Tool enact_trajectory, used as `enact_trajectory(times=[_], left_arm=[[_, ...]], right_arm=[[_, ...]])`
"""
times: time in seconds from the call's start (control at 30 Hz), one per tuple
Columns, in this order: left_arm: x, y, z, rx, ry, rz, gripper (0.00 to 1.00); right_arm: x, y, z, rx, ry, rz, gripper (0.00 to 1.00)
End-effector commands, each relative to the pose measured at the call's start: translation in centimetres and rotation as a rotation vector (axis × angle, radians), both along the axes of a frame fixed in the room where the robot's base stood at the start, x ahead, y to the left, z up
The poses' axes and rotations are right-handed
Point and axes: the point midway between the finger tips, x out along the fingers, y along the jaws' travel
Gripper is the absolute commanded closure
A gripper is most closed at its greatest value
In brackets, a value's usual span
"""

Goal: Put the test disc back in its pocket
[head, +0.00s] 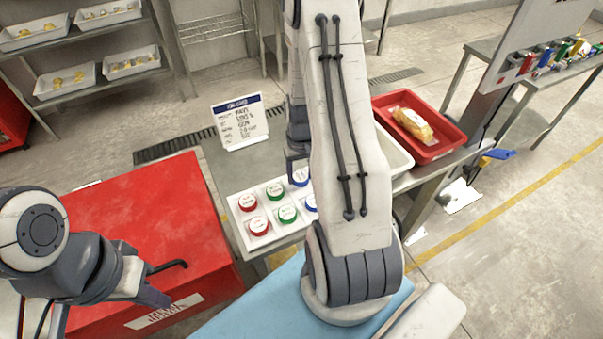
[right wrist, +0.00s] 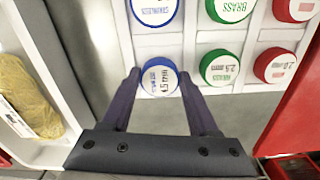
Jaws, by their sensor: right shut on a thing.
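The test disc (right wrist: 159,79) is blue-rimmed with a white labelled top. It sits between the two fingers of my right gripper (right wrist: 160,88), which is shut on it, at the far blue position of the white disc holder (right wrist: 183,45). Another blue disc (right wrist: 154,11), green discs (right wrist: 221,67) and red discs (right wrist: 275,65) sit in the holder. My left gripper (head: 166,282) is open and empty over the red cabinet.
A white sign (head: 239,122) stands behind the holder. To the right are a white tray (head: 398,160) and a red tray (head: 448,151) with a yellow package (head: 412,124). The red cabinet (head: 150,215) stands left of the holder.

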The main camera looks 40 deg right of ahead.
Motion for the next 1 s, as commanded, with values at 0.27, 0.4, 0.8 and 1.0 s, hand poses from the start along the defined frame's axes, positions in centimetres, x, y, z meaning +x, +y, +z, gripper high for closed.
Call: enact_trajectory(times=[0.27,0.4,0.8,1.0], left_arm=[[0.0,0.0,0.2,0.000,0.000,0.000,1.00],[0.0,0.0,0.0,0.000,0.000,0.000,1.00],[0.0,0.0,0.0,0.000,0.000,0.000,1.00],[0.0,0.0,0.0,0.000,0.000,0.000,1.00]], right_arm=[[0.0,-0.1,-0.9,-0.001,-0.002,0.000,1.00],[0.0,-0.1,-1.1,-0.001,-0.002,0.000,1.00],[0.0,0.0,-1.1,0.000,-0.001,0.001,0.10],[0.1,-0.1,0.2,-0.003,-0.005,0.001,0.10]])
